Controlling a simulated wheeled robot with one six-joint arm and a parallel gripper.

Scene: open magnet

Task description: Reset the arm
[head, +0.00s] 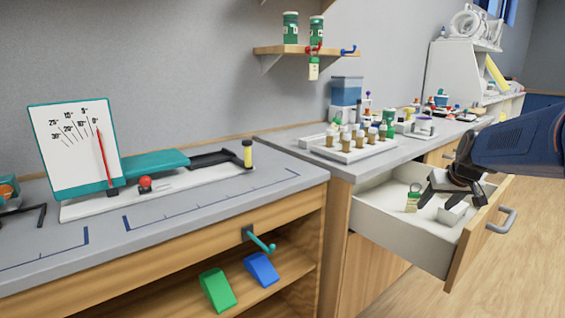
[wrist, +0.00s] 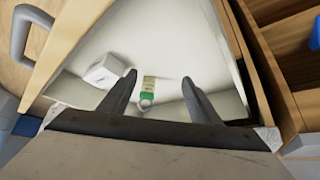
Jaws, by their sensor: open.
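My gripper (head: 452,190) is at the right in the head view, over the pulled-out drawer (head: 425,247). Its two dark fingers are apart with nothing between them. In the wrist view my gripper (wrist: 158,84) points down into the white drawer (wrist: 180,50). A small green and cream tagged item with a ring (head: 413,198) lies in the drawer, and it also shows in the wrist view (wrist: 149,88) near the fingertips. A white box (head: 453,213) is beside it in the drawer, seen left of the fingers in the wrist view (wrist: 103,70).
The drawer front with its grey handle (head: 508,219) juts out over the floor. A vial rack (head: 355,147) stands on the counter above. A gauge board (head: 75,145) stands at the left. Green (head: 217,290) and blue (head: 262,269) wedges sit on the lower shelf. Floor at right is clear.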

